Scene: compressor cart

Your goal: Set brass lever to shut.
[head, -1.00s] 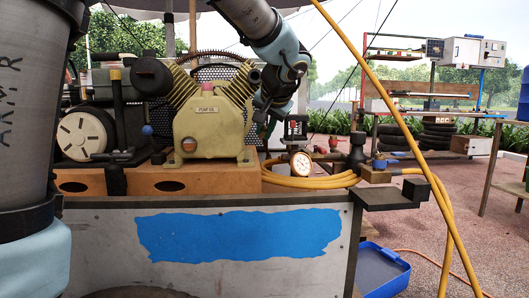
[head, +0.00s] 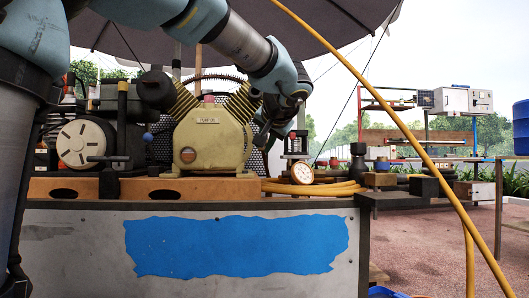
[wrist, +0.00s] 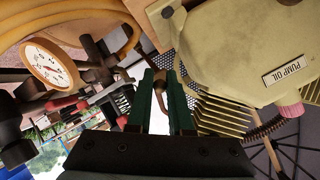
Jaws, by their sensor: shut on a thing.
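My gripper (wrist: 160,74) shows in the wrist view with two dark green fingers close together. Between them is a thin, brownish bar, which I take to be the brass lever (wrist: 160,86). The fingers are shut on it. Its full shape and its angle are hard to make out. In the head view my gripper (head: 272,122) is behind the right side of the yellow-green pump, beside its cooling fins. The lever cannot be made out there, as the pump and my wrist cover that area.
The pump (head: 208,140) stands close to my gripper and fills the wrist view's upper right. A round gauge (head: 302,173), also in the wrist view (wrist: 50,63), and a coiled yellow hose (head: 330,189) lie nearby. A yellow line crosses the head view's right side.

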